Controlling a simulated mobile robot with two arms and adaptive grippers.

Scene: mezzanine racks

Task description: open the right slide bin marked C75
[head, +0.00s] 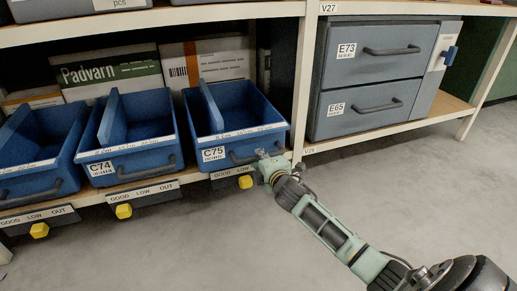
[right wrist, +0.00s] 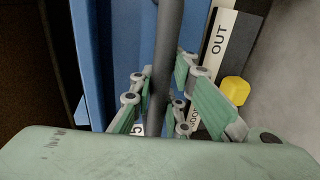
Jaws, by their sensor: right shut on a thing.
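The blue slide bin marked C75 (head: 270,134) sits on the low shelf in the head view, the rightmost of the blue bins, with an open top. Its dark bar handle (head: 240,159) runs across the lower front. My right gripper (head: 265,159) is at the right end of this handle. In the right wrist view the handle (right wrist: 169,40) passes between the two green fingers of my right gripper (right wrist: 164,78), which are shut on it. The blue bin front (right wrist: 125,30) fills the area behind the handle. My left gripper is not in view.
The blue bin C74 (head: 130,160) stands to the left, with another blue bin (head: 40,180) beyond it. A yellow knob (head: 245,182) sits on the label strip below C75. Grey drawers E73 (head: 378,64) and E65 (head: 345,124) are to the right. The grey floor in front is clear.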

